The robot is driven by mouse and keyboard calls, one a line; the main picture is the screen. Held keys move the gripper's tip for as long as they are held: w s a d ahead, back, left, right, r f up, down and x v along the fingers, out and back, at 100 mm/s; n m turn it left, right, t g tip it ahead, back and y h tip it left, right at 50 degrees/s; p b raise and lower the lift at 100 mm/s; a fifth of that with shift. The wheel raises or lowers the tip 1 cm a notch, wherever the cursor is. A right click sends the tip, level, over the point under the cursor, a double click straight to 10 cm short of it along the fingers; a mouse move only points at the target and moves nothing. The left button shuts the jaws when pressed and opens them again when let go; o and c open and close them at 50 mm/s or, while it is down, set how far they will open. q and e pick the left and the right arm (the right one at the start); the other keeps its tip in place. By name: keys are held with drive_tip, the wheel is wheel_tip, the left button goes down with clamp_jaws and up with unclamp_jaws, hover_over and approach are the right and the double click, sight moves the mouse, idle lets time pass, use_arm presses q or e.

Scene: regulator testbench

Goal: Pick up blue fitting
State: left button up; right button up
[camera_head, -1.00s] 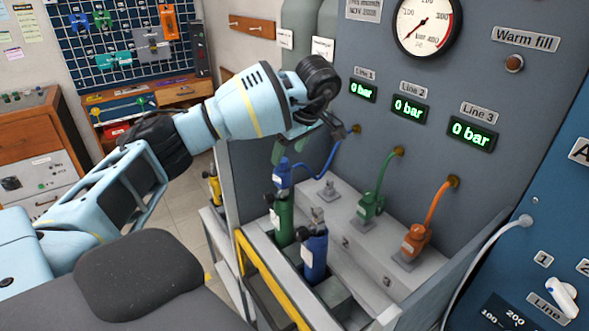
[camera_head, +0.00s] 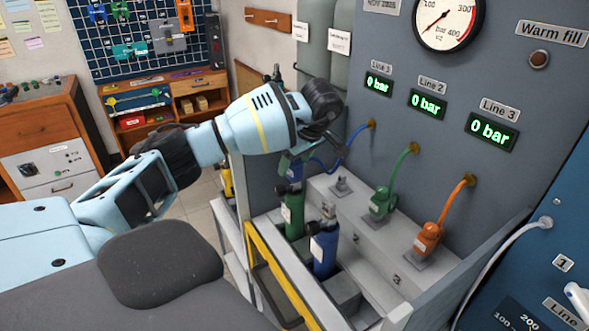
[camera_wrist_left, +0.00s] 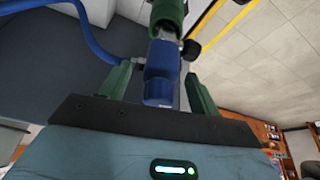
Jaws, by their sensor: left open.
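The blue fitting (camera_head: 295,171) sits on top of the green cylinder (camera_head: 294,212) at the bench, with a blue hose (camera_head: 343,152) running from it to the panel under Line 1. My left gripper (camera_head: 318,146) is at the fitting's top in the head view and partly hides it. In the left wrist view the blue fitting (camera_wrist_left: 160,76) stands between the two green fingers of my open left gripper (camera_wrist_left: 158,82), with gaps visible on both sides. The right gripper is out of view.
A blue cylinder (camera_head: 325,248) stands beside the green one. A green fitting (camera_head: 382,202) and an orange fitting (camera_head: 428,238) sit on the grey ledge with hoses to the panel. A yellow rail (camera_head: 275,270) edges the bench front.

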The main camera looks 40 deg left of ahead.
use_arm(q)
drive_tip(key=shift+a+f, duration=0.15)
drive_tip(key=shift+f, duration=0.2)
drive_tip(key=c, duration=1.2)
drive_tip(key=shift+c, duration=0.2)
drive_tip(key=shift+r, duration=0.1)
